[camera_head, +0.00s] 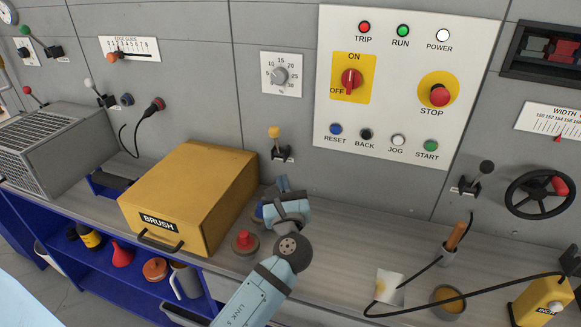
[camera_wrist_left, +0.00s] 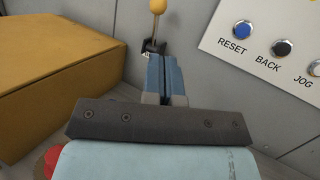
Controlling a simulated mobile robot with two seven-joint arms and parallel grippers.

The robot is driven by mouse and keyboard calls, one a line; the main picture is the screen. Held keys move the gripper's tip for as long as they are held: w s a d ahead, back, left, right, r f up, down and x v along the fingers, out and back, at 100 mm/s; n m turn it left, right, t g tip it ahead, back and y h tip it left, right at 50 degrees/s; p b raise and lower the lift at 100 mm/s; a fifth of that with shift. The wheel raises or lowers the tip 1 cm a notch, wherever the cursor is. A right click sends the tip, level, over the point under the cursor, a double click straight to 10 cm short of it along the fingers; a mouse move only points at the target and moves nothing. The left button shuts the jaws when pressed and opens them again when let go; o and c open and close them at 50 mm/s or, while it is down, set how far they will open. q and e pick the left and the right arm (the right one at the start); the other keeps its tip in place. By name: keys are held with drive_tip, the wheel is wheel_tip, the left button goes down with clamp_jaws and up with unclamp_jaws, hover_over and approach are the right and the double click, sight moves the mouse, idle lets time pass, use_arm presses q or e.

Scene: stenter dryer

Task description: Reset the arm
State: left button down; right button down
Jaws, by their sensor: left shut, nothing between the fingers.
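My left gripper (camera_head: 283,184) is in front of the grey machine wall, just right of the yellow BRUSH box, above the shelf. In the left wrist view its two blue fingers (camera_wrist_left: 166,72) are shut together with nothing between them. They point toward the wall, with a yellow-knobbed lever (camera_head: 274,134) beyond their tips. The lever also shows in the left wrist view (camera_wrist_left: 157,8). My left arm rises from the bottom of the head view. My right gripper is not in view.
The yellow BRUSH box (camera_head: 190,190) stands close to the left gripper. A red-topped round object (camera_head: 245,241) sits beside the arm. The white button panel (camera_head: 400,90) is up to the right.

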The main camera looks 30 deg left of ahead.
use_arm(q)
drive_tip(key=s+d+f+n+h+p, duration=0.2)
drive_tip(key=f+n+h, duration=0.1)
drive_tip(key=f, duration=0.1)
drive_tip(key=s+d+f+n+g+h+p, duration=0.1)
drive_tip(key=s+d+f+n+h+p, duration=0.1)
drive_tip(key=f, duration=0.3)
drive_tip(key=s+d+f+n+g+h+p, duration=0.1)
drive_tip(key=s+d+f+n+h+p, duration=0.1)
drive_tip(key=s+f+n+h, duration=0.2)
drive_tip(key=shift+s+d+f+n+h, duration=0.15)
drive_tip(key=shift+f+n+h, duration=0.2)
drive_tip(key=shift+h, duration=0.25)
drive_tip(key=s+d+f+n+g+h+p, duration=0.1)
drive_tip(key=s+d+f+n+h+p, duration=0.1)
drive_tip(key=s+n, duration=0.5)
drive_tip(key=s+d+f+n+g+h+p, duration=0.1)
drive_tip(key=s+d+f+n+h+p, duration=0.1)
drive_tip(key=s+n, duration=0.4)
drive_tip(key=shift+s+d+f+n+g+h, duration=0.4)
drive_tip(key=shift+d+f+h, duration=0.25)
drive_tip(key=shift+d+h, duration=0.5)
